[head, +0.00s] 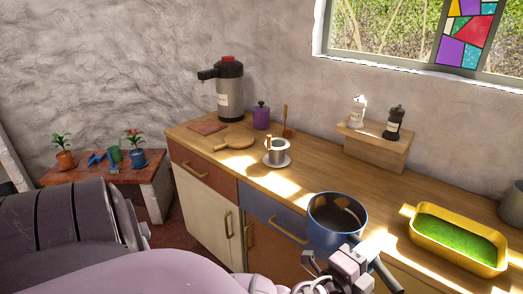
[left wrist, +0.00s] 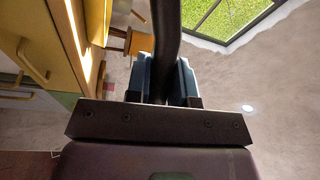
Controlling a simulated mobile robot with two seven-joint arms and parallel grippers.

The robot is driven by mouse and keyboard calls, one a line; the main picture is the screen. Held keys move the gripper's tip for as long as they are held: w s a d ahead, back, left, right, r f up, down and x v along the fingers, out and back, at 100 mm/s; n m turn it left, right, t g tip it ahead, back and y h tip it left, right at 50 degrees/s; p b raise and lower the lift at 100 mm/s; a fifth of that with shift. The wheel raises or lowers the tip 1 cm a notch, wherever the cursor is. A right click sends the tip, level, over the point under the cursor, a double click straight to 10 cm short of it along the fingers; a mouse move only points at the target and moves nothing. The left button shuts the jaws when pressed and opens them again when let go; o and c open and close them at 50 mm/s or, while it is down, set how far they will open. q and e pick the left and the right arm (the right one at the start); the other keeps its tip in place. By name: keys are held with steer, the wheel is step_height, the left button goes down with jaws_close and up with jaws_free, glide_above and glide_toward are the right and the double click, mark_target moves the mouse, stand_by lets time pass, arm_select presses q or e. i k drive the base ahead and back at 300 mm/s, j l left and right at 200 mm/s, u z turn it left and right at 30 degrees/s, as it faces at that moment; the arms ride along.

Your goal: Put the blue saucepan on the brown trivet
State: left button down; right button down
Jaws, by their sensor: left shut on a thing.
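The blue saucepan (head: 312,232) is at the front edge of the counter in the head view, roughly upright with its dark inside showing. It overlaps the counter edge and drawer fronts, so it appears held up. My left gripper (head: 352,264) is shut on its dark handle. The handle (left wrist: 167,35) runs between the two fingers (left wrist: 165,82) in the left wrist view. A flat reddish-brown square, which looks like the brown trivet (head: 207,127), lies bare at the counter's far left end. My right gripper is not in view.
A round wooden board (head: 234,138), purple jar (head: 261,115), dispenser (head: 229,90) and white cup on a saucer (head: 277,153) stand near the trivet. A yellow dish (head: 456,258) is right of the pan. A wooden stand (head: 374,146) with two mills is at the back.

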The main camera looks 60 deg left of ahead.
mark_target(239, 148)
steer(key=u, duration=0.95)
steer(key=i+j+u, duration=0.15)
steer(key=i+j, duration=0.25)
steer(key=j, duration=0.15)
